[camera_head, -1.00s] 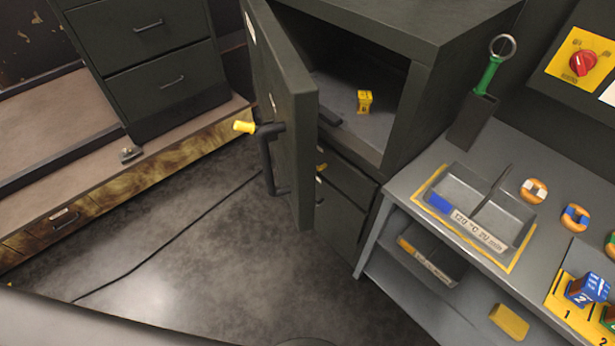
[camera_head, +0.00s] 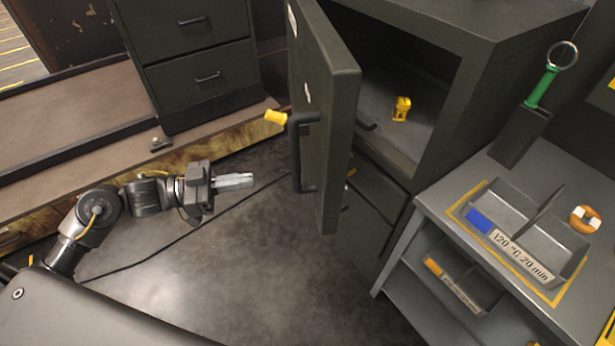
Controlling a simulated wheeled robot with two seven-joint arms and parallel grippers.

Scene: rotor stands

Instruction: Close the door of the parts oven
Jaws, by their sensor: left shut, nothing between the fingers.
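The parts oven (camera_head: 490,75) is a dark cabinet at the upper right. Its door (camera_head: 335,130) stands wide open, hinged on the left side of the opening and swung out toward me. A small yellow block (camera_head: 401,108) sits inside the oven. My left gripper (camera_head: 250,180) is shut and empty, left of the door handle and apart from it. My right gripper is not in view.
A grey bench (camera_head: 440,200) at the right holds a divided tray (camera_head: 550,262) labelled 120 °C 20 min and a green-handled tool (camera_head: 543,87) in a holder. Dark drawers (camera_head: 200,75) stand at the upper left. A cable crosses the open floor (camera_head: 260,270).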

